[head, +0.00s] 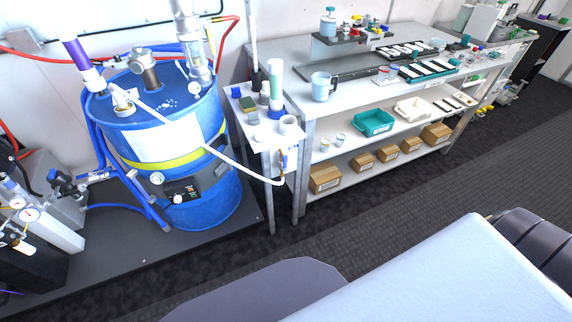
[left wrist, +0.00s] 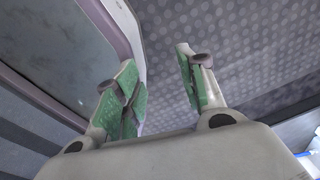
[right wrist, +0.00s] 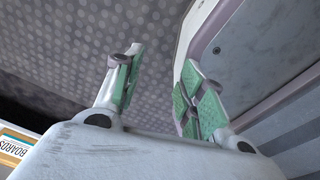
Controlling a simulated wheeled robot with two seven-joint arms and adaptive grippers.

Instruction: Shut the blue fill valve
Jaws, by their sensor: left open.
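A small valve with an upright blue handle (head: 284,160) shows in the head view on the front of the narrow white stand, where a white hose (head: 235,162) from the blue drum (head: 185,185) ends. It looks like the fill valve, but it is too small to read its setting with certainty. My left gripper (left wrist: 158,82) shows in the left wrist view with its green-padded fingers apart and nothing between them. My right gripper (right wrist: 156,82) shows in the right wrist view, also open and empty. Neither gripper is in the head view, and both are away from the valve.
The narrow stand (head: 258,128) holds bottles and cups between the drum and a long workbench (head: 300,75). Cardboard boxes (head: 325,178) sit on its lower shelf. Gauges and fittings (head: 30,214) stand at the left. Dark floor (head: 375,200) in front of the bench is clear.

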